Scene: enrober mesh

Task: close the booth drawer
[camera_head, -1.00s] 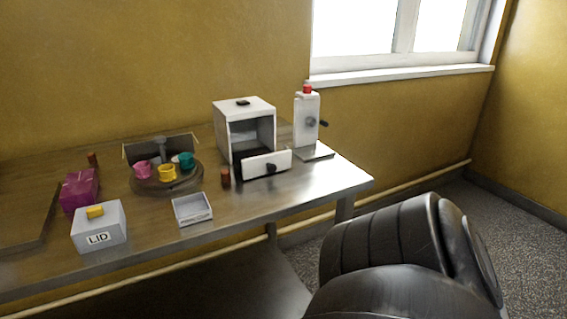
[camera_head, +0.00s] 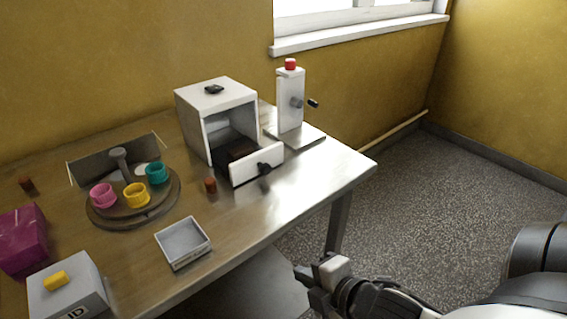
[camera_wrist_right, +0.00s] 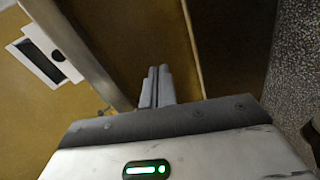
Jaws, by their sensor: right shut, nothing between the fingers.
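The white booth (camera_head: 216,100) stands open-fronted on the table. Its drawer (camera_head: 256,163) is pulled out toward the front, with a white front panel and a dark knob (camera_head: 264,170). The inside of the drawer looks dark. My right gripper (camera_head: 306,277) is in front of the table's front edge, below and to the right of the drawer and apart from it. In the right wrist view its fingers (camera_wrist_right: 157,86) are together and empty. My left gripper is not in view.
A white crank device with a red top (camera_head: 290,98) stands right of the booth. A small brown cylinder (camera_head: 210,185) is left of the drawer. A white tray (camera_head: 184,244), a turntable with coloured cups (camera_head: 133,221) and a lid box (camera_head: 70,291) are further left.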

